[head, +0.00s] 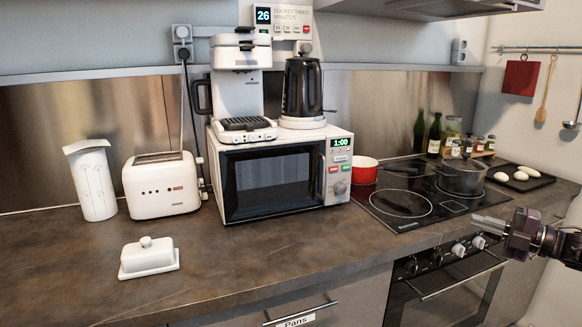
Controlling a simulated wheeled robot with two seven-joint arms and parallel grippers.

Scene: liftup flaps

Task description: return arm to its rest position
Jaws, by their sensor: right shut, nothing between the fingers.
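My right gripper (492,222) comes in from the right edge, in front of the counter's front edge near the cooktop. Its fingers point left and are shut with nothing between them. It looks apart from the counter and the oven, though the exact gap is hard to judge. My left gripper does not show in the head view.
The counter (250,262) runs across the view. It bears a butter dish (149,259), a toaster (161,187), a microwave (270,182), a red pot (364,170) and a cooktop (400,203) with a lidded pot (462,177). The oven (446,290) is below my right gripper.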

